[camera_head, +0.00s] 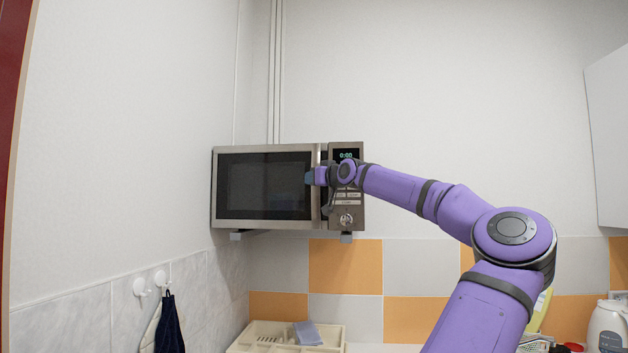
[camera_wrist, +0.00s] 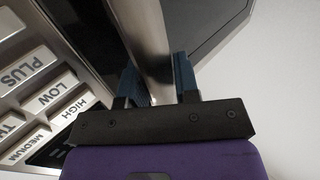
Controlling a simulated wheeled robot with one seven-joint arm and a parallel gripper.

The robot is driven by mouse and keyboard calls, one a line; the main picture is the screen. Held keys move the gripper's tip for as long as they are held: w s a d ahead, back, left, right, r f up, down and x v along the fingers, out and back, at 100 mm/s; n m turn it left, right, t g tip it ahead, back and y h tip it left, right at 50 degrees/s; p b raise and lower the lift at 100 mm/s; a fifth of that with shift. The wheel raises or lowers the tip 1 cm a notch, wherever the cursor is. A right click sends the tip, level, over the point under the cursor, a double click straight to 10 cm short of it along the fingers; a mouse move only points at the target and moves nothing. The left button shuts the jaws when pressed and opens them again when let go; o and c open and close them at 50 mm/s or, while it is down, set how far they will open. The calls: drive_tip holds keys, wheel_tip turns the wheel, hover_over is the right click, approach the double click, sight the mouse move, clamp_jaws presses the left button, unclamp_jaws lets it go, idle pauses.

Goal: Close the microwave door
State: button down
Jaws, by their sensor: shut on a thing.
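The microwave (camera_head: 270,224) is on wall brackets, silver with a dark glass door (camera_head: 262,185) on the left and a control panel (camera_head: 346,195) on the right. My gripper (camera_head: 315,177) is at the door's right edge. In the wrist view, the two blue fingers of my gripper (camera_wrist: 157,75) stand on either side of the silver upright door handle (camera_wrist: 153,35) and are shut on it. The panel buttons (camera_wrist: 45,95) lie to the left there. The door looks near the body front, with a dark strip between door and panel; I cannot tell whether it is fully closed.
A cream dish rack (camera_head: 285,340) with a blue cloth (camera_head: 307,333) sits on the counter below. Towels (camera_head: 168,325) hang from hooks on the left wall. A white kettle (camera_head: 608,325) stands at the lower right, below a wall cabinet (camera_head: 608,140).

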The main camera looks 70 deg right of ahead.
drive_tip(key=shift+s+d+r, duration=0.15)
drive_tip(key=c, duration=1.3)
unclamp_jaws()
drive_tip(key=shift+o, duration=0.6)
drive_tip(key=shift+d, duration=0.15)
drive_tip(key=shift+f, duration=0.2)
drive_tip(key=v, duration=1)
drive_tip(key=shift+s+a, duration=0.2)
drive_tip(key=shift+a, duration=0.1)
